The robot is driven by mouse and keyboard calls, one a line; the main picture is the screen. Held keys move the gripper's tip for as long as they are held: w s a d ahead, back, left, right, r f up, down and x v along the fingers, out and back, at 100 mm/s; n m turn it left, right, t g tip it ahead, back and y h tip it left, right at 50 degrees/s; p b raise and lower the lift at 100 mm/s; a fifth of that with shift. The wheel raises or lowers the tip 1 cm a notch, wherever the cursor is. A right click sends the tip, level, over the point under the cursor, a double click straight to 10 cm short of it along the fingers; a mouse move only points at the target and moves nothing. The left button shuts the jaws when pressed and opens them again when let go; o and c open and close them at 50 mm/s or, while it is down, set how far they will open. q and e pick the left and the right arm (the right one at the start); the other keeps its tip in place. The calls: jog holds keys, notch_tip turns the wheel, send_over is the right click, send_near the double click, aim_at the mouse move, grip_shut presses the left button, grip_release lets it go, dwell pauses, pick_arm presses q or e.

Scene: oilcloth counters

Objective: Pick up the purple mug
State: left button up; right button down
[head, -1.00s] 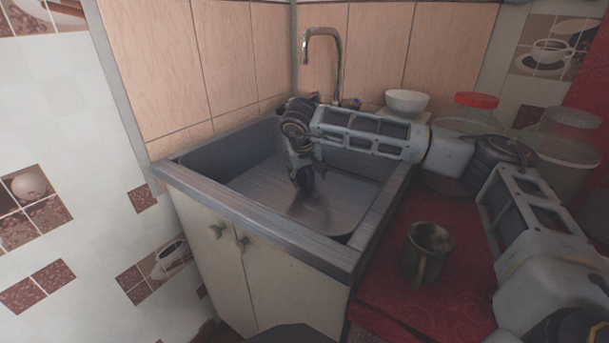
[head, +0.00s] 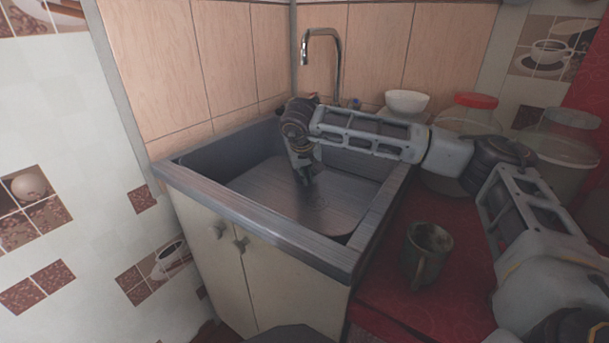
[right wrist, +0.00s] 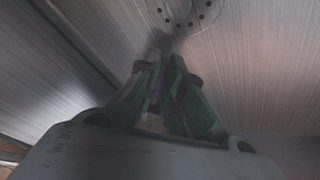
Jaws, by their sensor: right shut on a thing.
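My right gripper (head: 304,177) points down into the sink basin, low over its floor. In the right wrist view its green fingers (right wrist: 160,82) are close together, shut on a thin, dark, purplish thing (right wrist: 153,101) that is mostly hidden between them. I cannot tell what that thing is. No whole purple mug can be made out in either view. A dark grey-green mug (head: 427,256) stands upright on the red counter, apart from the gripper. My left gripper is not in view.
The grey sink (head: 262,196) has raised rims around the gripper. A metal faucet (head: 337,62) rises at the back. A white bowl (head: 407,101), a red-lidded jar (head: 476,101) and another clear jar (head: 566,142) stand behind my right arm. The red counter (head: 385,290) is partly clear.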

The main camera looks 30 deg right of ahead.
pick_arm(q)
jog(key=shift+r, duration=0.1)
pick_arm(e)
jog(key=shift+d+r, duration=0.1)
jog(key=shift+r, duration=0.05)
jog(key=shift+r+p, duration=0.55)
jog(key=shift+r, duration=0.45)
jog(key=shift+r+p, duration=1)
jog(key=shift+r, duration=1.5)
jog(key=shift+r+p, duration=0.3)
jog(key=shift+r, duration=1.05)
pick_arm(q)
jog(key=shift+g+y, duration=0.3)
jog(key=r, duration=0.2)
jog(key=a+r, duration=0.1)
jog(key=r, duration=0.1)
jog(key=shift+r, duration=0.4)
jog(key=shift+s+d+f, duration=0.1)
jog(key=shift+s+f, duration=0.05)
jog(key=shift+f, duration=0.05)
